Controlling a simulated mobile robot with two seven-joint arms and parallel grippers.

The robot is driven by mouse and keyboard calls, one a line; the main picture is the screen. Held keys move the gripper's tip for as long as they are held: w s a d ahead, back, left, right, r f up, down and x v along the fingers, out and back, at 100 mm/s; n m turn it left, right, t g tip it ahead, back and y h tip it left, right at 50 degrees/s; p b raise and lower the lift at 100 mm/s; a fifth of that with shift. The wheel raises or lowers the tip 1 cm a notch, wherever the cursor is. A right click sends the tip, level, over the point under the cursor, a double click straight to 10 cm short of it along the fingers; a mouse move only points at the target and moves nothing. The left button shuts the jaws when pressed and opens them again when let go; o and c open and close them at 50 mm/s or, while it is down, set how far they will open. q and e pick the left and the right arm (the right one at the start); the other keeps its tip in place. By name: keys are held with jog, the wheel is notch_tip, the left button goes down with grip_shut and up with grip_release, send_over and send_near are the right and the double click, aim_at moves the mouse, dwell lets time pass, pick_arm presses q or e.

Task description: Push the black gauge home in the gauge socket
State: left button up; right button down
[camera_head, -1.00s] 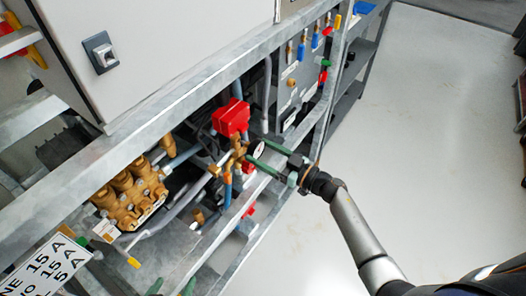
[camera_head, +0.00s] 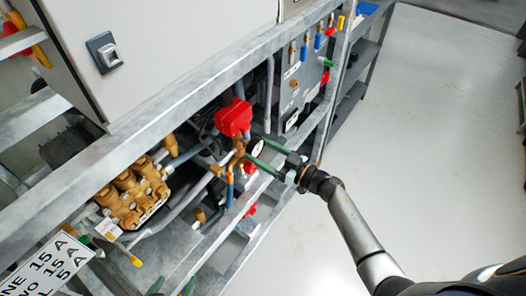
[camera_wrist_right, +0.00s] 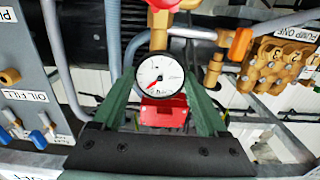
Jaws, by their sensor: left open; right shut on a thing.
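The black gauge (camera_head: 257,148), with a white dial and red needle, is held between the green fingers of my right gripper (camera_head: 262,154). The right wrist view shows its dial (camera_wrist_right: 160,76) face-on between the two fingers. A brass fitting (camera_head: 236,158) is directly beside the gauge in the head view. The gauge socket itself is hidden, so I cannot tell how deep the gauge sits. My left gripper (camera_head: 171,287) shows only its green fingertips, spread apart and empty, at the bottom edge of the head view.
A red box (camera_head: 234,118) is close above the fitting. The brass pump (camera_head: 133,194) is to the left. A galvanized frame rail (camera_head: 170,115) runs diagonally above the work area. Hoses and pipes crowd the fitting. Open floor (camera_head: 440,130) lies to the right.

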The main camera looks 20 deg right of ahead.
jog(key=shift+w+a, duration=0.4)
jog(key=shift+w, duration=0.1)
grip_release()
dwell(0.4)
jog(key=p+v, duration=0.1)
jog(key=v, duration=1.1)
jog(key=shift+s+d+p, duration=0.2)
jog(key=shift+s+p, duration=0.05)
jog(key=shift+p, duration=0.1)
